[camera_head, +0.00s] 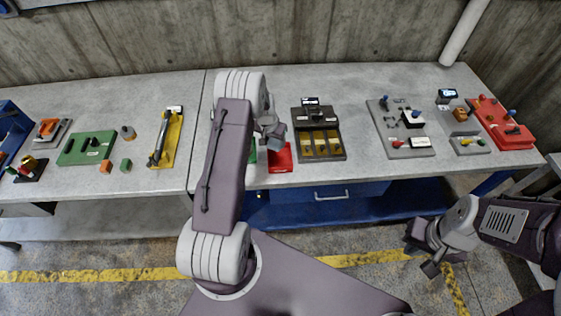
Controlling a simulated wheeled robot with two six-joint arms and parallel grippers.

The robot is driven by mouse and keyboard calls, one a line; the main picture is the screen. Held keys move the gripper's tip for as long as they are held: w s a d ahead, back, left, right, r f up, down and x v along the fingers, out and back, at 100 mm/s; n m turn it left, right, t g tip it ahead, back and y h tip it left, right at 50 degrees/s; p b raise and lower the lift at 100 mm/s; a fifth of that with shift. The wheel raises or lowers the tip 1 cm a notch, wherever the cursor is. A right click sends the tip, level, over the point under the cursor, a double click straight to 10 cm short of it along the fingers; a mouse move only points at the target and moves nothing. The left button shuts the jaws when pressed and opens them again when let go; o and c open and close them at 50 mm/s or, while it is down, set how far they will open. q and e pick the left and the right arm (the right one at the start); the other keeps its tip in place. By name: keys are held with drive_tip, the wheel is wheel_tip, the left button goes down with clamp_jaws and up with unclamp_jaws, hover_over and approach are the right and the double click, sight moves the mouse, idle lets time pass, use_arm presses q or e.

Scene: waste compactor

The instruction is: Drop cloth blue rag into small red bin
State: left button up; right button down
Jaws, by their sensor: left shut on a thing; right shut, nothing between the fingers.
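The small red bin (281,160) sits near the front edge of the grey table, just right of my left arm. My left gripper (272,128) is above the back part of the bin, shut on a small blue-grey thing (277,134) that looks like the cloth blue rag. The gripper and arm hide much of the rag's outline, and I cannot tell whether it touches the bin. My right gripper (430,264) is shut and empty, low in front of the table at the right.
A green item (252,151) shows beside the red bin, partly behind my arm. A dark tray with yellow compartments (320,144) stands close to the bin's right. Panels and boxes fill the right of the table. A yellow tray (168,140) and green board (86,149) lie left.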

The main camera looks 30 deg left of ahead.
use_arm(q)
drive_tip(key=shift+d+r, duration=0.1)
drive_tip(key=shift+r, duration=0.05)
drive_tip(key=o, duration=1.6)
drive_tip(key=shift+s+d+r, duration=0.1)
drive_tip(key=shift+s+d, duration=0.05)
drive_tip(key=shift+s, duration=0.1)
drive_tip(key=shift+c, duration=0.2)
drive_tip(key=shift+w, duration=0.1)
drive_tip(key=b+v, duration=0.1)
drive_tip(key=v, duration=0.7)
drive_tip(key=shift+r+b, duration=0.35)
drive_tip(key=shift+r, duration=0.05)
